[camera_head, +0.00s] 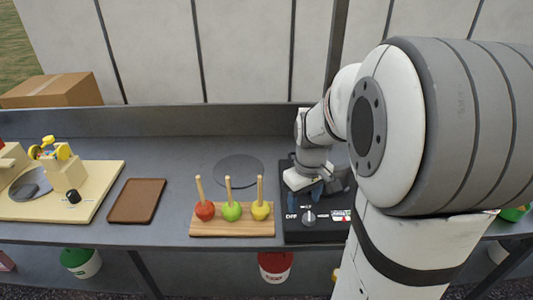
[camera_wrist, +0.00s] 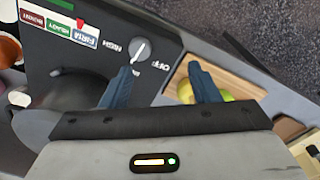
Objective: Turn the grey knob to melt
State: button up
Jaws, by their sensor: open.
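The grey knob (camera_head: 309,218) sits on the front face of a black appliance (camera_head: 300,236), between printed labels; the one to its left reads OFF. In the wrist view the knob (camera_wrist: 139,50) has a white pointer line, and the lettering is upside down; I cannot read its setting surely. My gripper (camera_head: 318,196) is above the appliance, behind the knob in the head view. In the wrist view its two fingers (camera_wrist: 160,68) are spread with nothing between them. The left finger lies just below the knob in the picture, and contact is not visible.
A wooden board (camera_head: 232,230) with red, green and yellow apples on sticks stands left of the appliance. A coloured scale with a red pointer (camera_wrist: 82,28) is beside the knob. A brown tray (camera_head: 136,201) and a cream machine (camera_head: 104,196) are farther left. A grey disc (camera_head: 238,169) lies behind the apples.

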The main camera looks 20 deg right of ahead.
aim_at(309, 216)
jog(key=w+d, duration=0.1)
jog(key=d+f, duration=0.1)
jog(key=shift+w+d+n+g+p, duration=0.3)
jog(key=shift+w+d+p, duration=0.05)
jog(key=shift+d, duration=0.05)
jog(key=shift+w+d+f, duration=0.15)
jog(key=shift+d+f, duration=0.05)
jog(key=shift+d, duration=0.05)
notch_tip(309, 216, down, 8)
jog(key=shift+r+p, duration=0.1)
jog(key=shift+p, duration=0.2)
jog(key=c, duration=1)
jog(key=shift+o, duration=0.2)
jog(key=shift+w+n+b, duration=0.1)
jog(key=shift+n+b, duration=0.35)
jog(key=shift+n, duration=0.55)
